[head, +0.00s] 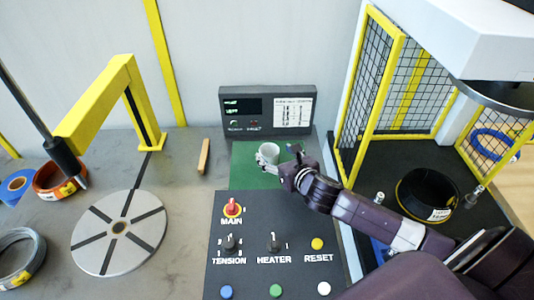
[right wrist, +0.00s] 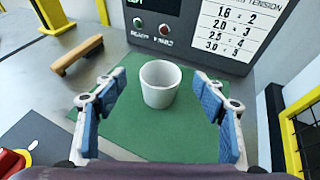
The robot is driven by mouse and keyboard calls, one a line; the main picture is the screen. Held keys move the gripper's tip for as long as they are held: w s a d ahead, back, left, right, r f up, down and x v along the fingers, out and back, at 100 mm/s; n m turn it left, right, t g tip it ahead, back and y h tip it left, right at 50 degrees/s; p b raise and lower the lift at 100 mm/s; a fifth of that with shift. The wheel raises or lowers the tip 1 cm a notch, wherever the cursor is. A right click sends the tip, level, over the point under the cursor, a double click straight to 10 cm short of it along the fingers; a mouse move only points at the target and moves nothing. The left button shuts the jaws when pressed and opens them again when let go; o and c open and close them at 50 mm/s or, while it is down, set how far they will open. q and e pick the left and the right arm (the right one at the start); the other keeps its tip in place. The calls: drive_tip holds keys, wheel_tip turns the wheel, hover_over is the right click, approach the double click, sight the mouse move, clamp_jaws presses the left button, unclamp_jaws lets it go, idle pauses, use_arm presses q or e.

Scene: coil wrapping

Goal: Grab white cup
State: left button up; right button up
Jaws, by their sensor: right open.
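The white cup (head: 268,153) stands upright on a green mat (head: 246,180) in front of the display panel. My right gripper (head: 280,160) is just to the right of the cup in the head view. In the right wrist view the cup (right wrist: 160,84) shows between and slightly beyond the two blue-padded fingers of my right gripper (right wrist: 162,112). The fingers are open, with a gap on both sides of the cup. My left gripper is not in view.
A control board (head: 253,238) with knobs and buttons lies in front of the mat. A display panel (head: 267,111) stands behind it. A wooden-looking bar (head: 204,156) lies left of the mat. A yellow mesh cage (head: 372,100) stands to the right.

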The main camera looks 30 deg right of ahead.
sight(266, 148)
drive_tip(key=shift+w, duration=0.15)
drive_tip(key=shift+w+f, duration=0.15)
drive_tip(key=x, duration=0.2)
drive_tip(key=p+x, duration=0.1)
drive_tip(key=x, duration=0.1)
drive_tip(key=shift+w+d+f, duration=0.1)
drive_tip(key=shift+w+f, duration=0.05)
drive_tip(key=shift+f, duration=0.2)
drive_tip(key=shift+w+f, duration=0.15)
drive_tip(key=shift+w, duration=0.1)
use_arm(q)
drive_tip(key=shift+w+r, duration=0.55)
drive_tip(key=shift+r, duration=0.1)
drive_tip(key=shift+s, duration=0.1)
use_arm(e)
drive_tip(key=c, duration=0.4)
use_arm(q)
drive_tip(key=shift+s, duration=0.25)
use_arm(e)
drive_tip(key=c, duration=0.8)
